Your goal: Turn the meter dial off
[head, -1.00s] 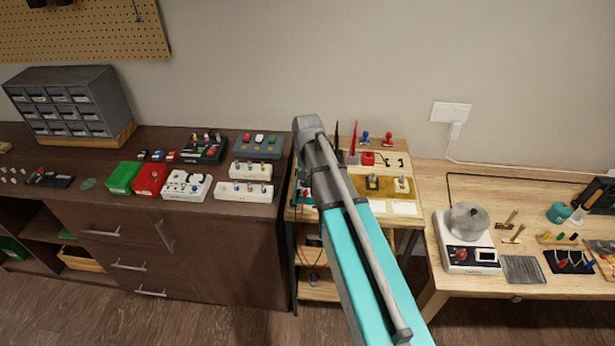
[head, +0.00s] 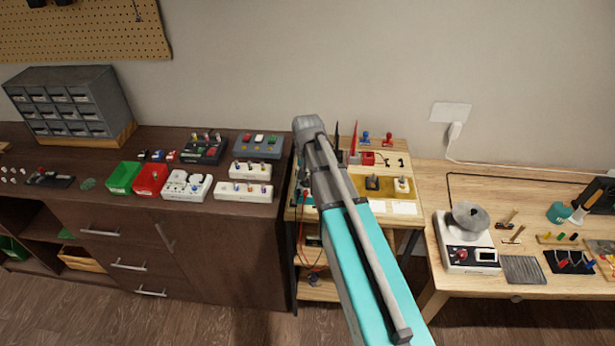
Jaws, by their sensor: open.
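My arm reaches across the middle wooden stand (head: 408,233) and covers much of its left part. My gripper is not in view; it is hidden behind the arm. I cannot clearly make out the meter or its dial. A partly hidden device with a red part (head: 306,197) shows at the stand's left edge, beside my arm. Red and dark leads (head: 299,245) hang below that edge. I cannot tell whether that device is the meter or how any dial on it is set.
Red and black pointed probes stand at the back of the middle stand. The dark left cabinet holds a green bin (head: 123,178), a red bin (head: 150,180) and several switch boxes.

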